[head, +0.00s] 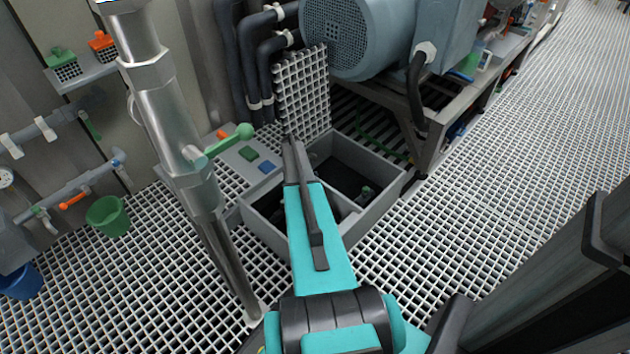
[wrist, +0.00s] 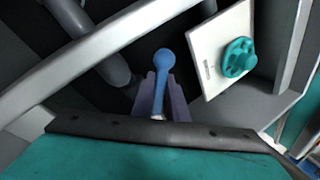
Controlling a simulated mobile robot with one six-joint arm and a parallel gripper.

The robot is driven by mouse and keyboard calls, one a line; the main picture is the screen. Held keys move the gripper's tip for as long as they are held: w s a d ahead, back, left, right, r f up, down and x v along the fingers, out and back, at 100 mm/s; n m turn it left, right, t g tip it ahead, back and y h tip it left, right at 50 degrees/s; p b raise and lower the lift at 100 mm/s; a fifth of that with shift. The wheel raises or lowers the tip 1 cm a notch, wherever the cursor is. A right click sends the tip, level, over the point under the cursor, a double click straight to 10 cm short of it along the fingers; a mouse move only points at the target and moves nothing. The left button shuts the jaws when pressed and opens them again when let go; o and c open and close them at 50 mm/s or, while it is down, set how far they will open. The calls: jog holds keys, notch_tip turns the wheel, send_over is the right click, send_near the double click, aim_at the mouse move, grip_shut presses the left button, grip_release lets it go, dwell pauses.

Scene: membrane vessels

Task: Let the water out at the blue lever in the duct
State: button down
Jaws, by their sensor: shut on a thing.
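In the wrist view the blue lever (wrist: 162,62) has a round knob and a straight stem that runs down to a pale fitting. My gripper (wrist: 160,84) has one purplish finger on each side of the stem and is shut on it. In the head view the duct (head: 381,213) is an open grey box sunk in the floor grating. My teal arm reaches down over it and hides the blue lever and my gripper there.
A white plate (wrist: 214,72) with a green handwheel (wrist: 238,58) is right of the lever. A pale bar (wrist: 100,48) crosses at left. A lifted grating panel (head: 302,92) stands behind the duct. A steel column (head: 183,150) with a green lever (head: 226,141) stands left.

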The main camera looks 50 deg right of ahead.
jog(key=shift+w+d+n, duration=0.1)
jog(key=shift+n, duration=0.2)
jog(key=w+n+p, duration=0.1)
jog(key=n, duration=0.1)
jog(key=w+d+n+g+h+p, duration=0.1)
jog(key=shift+n, duration=0.4)
jog(key=shift+s, duration=0.1)
jog(key=shift+s+p, duration=0.15)
jog(key=shift+p, duration=0.2)
dwell(4.3)
